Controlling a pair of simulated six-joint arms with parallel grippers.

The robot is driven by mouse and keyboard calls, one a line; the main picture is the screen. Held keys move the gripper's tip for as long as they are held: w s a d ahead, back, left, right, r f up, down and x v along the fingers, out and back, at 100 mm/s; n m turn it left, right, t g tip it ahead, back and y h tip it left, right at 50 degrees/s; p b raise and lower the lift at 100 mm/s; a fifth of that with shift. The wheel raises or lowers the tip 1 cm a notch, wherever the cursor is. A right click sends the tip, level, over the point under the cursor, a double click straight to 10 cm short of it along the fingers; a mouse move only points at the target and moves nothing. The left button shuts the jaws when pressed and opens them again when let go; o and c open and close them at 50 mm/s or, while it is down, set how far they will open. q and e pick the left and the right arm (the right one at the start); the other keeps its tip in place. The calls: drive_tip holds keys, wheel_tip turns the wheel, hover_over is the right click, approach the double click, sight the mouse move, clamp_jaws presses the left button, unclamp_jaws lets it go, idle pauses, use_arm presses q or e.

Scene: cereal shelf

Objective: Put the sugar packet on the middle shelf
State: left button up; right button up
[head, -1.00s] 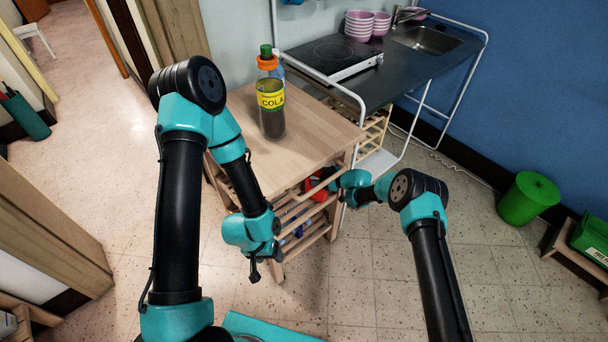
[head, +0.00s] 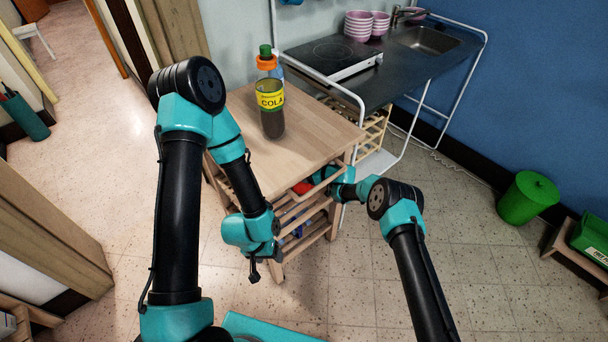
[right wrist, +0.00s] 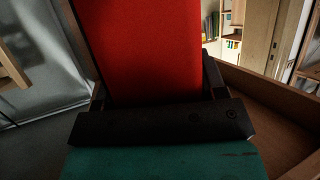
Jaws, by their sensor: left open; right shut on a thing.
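The wooden shelf unit (head: 324,146) stands in the middle of the head view, with slatted shelves under its top. A red packet (right wrist: 145,50), which looks like the sugar packet, fills the upper middle of the right wrist view. My right gripper (right wrist: 153,88) is shut on it, with a dark finger on each side. In the head view a small part of the red packet (head: 303,187) shows under the top, between the slats; the right fingertips are hidden there. My left gripper (head: 254,271) is open and empty in front of the unit's near corner.
A blue thing (head: 298,231) shows on a lower shelf, partly hidden by slats. A kitchen counter with a hob (head: 333,56) is behind right. A green bin (head: 528,198) stands at the right. Floor in front is clear.

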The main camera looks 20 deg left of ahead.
drive_tip(key=shift+w+a+f, duration=0.15)
drive_tip(key=shift+a+f, duration=0.35)
drive_tip(key=shift+f, duration=0.45)
drive_tip(key=o, duration=1.5)
drive_tip(key=shift+r, duration=0.1)
drive_tip(key=v, duration=1.2)
